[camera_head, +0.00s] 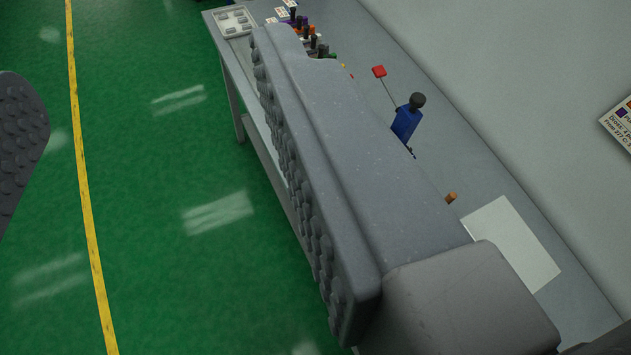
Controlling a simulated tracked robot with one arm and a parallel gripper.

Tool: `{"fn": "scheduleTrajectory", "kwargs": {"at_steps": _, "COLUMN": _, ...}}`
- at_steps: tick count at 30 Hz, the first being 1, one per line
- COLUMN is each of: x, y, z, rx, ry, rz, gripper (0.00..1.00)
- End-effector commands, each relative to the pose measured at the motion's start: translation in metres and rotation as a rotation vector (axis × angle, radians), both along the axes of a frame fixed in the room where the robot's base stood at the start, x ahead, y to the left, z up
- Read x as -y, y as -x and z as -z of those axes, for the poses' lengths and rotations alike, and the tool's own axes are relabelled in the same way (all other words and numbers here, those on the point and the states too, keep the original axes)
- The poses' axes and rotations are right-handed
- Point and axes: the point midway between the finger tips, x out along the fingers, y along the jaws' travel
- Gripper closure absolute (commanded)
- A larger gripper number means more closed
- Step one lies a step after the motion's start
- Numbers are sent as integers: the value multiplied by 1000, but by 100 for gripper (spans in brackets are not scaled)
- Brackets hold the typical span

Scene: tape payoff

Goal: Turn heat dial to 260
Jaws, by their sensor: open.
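My gripper (150,110) is open and empty, with its two grey studded fingers wide apart. One finger fills the middle and lower right of the view, over the workbench. The other shows only in part at the left edge, over the green floor. I cannot make out a heat dial or any 260 mark. The near finger hides much of the bench. A blue device (405,122) with a black knob (417,101) stands on the bench just beyond that finger. A thin rod with a red tip (379,71) is beside it.
The grey bench (463,150) runs diagonally along a pale wall. Several coloured pieces (306,30) and a pale tray (236,21) are at its far end. An orange peg (451,197) and a white sheet (512,243) are nearer. A printed card (619,124) is at right.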

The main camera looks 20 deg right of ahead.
Motion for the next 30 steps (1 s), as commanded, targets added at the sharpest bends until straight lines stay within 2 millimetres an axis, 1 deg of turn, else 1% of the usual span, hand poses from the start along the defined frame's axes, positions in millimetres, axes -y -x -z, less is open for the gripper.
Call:
{"fn": "scheduleTrajectory", "kwargs": {"at_steps": 1, "x": 3, "y": -14, "z": 13, "rx": -32, "ry": 5, "rz": -3, "gripper": 48}}
{"fn": "scheduleTrajectory", "kwargs": {"at_steps": 4, "x": 7, "y": -40, "z": 34, "rx": -96, "ry": 22, "rz": -13, "gripper": 48}}
{"fn": "scheduleTrajectory", "kwargs": {"at_steps": 6, "x": 14, "y": -58, "z": 53, "rx": -150, "ry": 33, "rz": -24, "gripper": 48}}
{"fn": "scheduleTrajectory", "kwargs": {"at_steps": 8, "x": 20, "y": -75, "z": 68, "rx": -190, "ry": 41, "rz": -34, "gripper": 48}}
{"fn": "scheduleTrajectory", "kwargs": {"at_steps": 9, "x": 24, "y": -84, "z": 79, "rx": -220, "ry": 47, "rz": -42, "gripper": 48}}
{"fn": "scheduleTrajectory", "kwargs": {"at_steps": 15, "x": 44, "y": -127, "z": 130, "rx": -345, "ry": 71, "rz": -80, "gripper": 48}}
{"fn": "scheduleTrajectory", "kwargs": {"at_steps": 17, "x": 51, "y": -137, "z": 144, "rx": -379, "ry": 75, "rz": -92, "gripper": 48}}
{"fn": "scheduleTrajectory", "kwargs": {"at_steps": 18, "x": 55, "y": -145, "z": 157, "rx": -405, "ry": 79, "rz": -101, "gripper": 48}}
{"fn": "scheduleTrajectory", "kwargs": {"at_steps": 20, "x": 61, "y": -154, "z": 171, "rx": -434, "ry": 84, "rz": -115, "gripper": 48}}
{"fn": "scheduleTrajectory", "kwargs": {"at_steps": 24, "x": 78, "y": -176, "z": 211, "rx": -512, "ry": 94, "rz": -146, "gripper": 48}}
{"fn": "scheduleTrajectory", "kwargs": {"at_steps": 26, "x": 86, "y": -185, "z": 230, "rx": -547, "ry": 97, "rz": -161, "gripper": 48}}
{"fn": "scheduleTrajectory", "kwargs": {"at_steps": 30, "x": 104, "y": -202, "z": 272, "rx": -621, "ry": 102, "rz": -198, "gripper": 48}}
